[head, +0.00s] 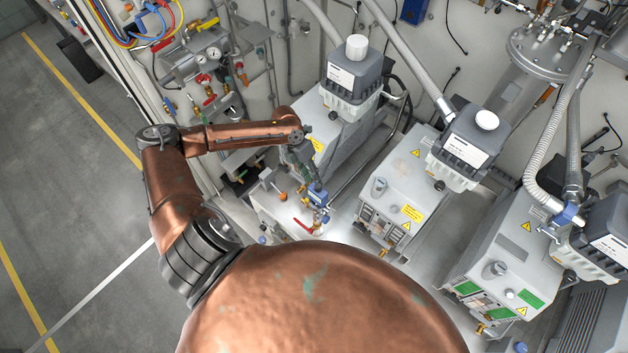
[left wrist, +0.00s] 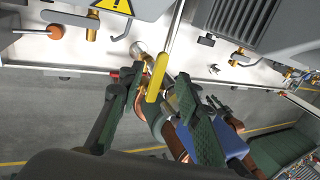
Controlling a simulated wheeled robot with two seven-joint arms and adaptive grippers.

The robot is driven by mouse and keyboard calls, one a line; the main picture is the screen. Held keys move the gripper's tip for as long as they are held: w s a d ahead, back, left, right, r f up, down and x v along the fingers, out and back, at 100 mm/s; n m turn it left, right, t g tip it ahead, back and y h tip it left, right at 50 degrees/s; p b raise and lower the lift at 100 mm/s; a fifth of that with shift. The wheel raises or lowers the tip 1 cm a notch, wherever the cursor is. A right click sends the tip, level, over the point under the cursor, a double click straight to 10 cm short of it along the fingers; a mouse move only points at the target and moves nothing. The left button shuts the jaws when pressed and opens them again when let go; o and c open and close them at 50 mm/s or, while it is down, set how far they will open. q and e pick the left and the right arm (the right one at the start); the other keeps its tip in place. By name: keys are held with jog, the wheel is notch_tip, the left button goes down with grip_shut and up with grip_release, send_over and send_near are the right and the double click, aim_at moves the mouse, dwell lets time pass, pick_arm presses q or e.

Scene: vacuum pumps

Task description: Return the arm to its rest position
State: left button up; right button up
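My left arm (head: 225,137) is copper and reaches in from the left towards the pumps. Its gripper (head: 312,175) points down in front of the left pump, beside small valve fittings. In the left wrist view, the two dark green fingers of the gripper (left wrist: 159,77) stand apart. A yellow lever handle (left wrist: 158,78) shows between them, with visible gaps on both sides. I see nothing held. The fingertips are small in the head view. My right gripper is in neither view.
The left pump (head: 347,120), middle pump (head: 400,185) and right pump (head: 510,250) stand in a row. A panel of hoses and valves (head: 205,65) is behind the arm. A red-handled valve (head: 303,226) lies close below the gripper.

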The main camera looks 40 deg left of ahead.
pick_arm(q)
jog(key=shift+p+v, duration=0.35)
jog(key=shift+v, duration=0.45)
jog(key=shift+a+f, duration=0.1)
jog(key=shift+f, duration=0.05)
